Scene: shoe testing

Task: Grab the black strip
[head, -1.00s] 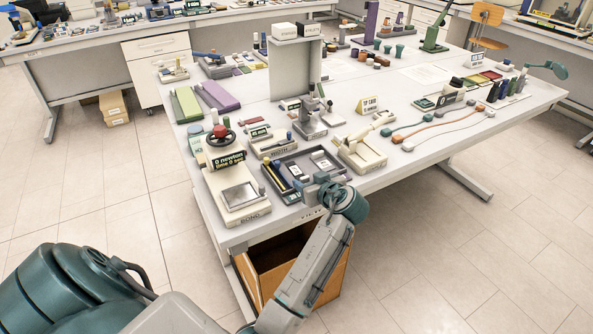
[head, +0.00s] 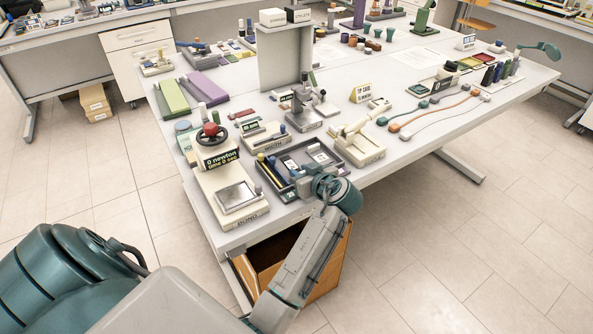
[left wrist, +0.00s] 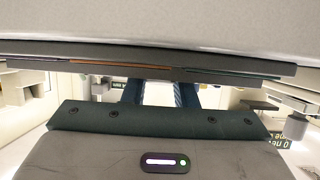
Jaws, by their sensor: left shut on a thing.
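A dark grey tray (head: 341,167) lies near the front edge of the table, holding small white-labelled pieces and thin yellow and dark sticks. My left gripper (head: 300,184) is at the tray's front side, low over it, its jaws shut on a thin thing. I take it for the black strip, but the gripper hides it in the head view. In the left wrist view, my gripper's dark fingers (left wrist: 159,94) reach under a dark bar with orange and teal lines; I cannot tell what that bar is. My right gripper is not in view.
A white press (head: 226,178) with a red knob and a "0 newton" display stands left of the tray. A cream device (head: 357,146) stands to its right. A grey upright panel (head: 284,63) rises behind.

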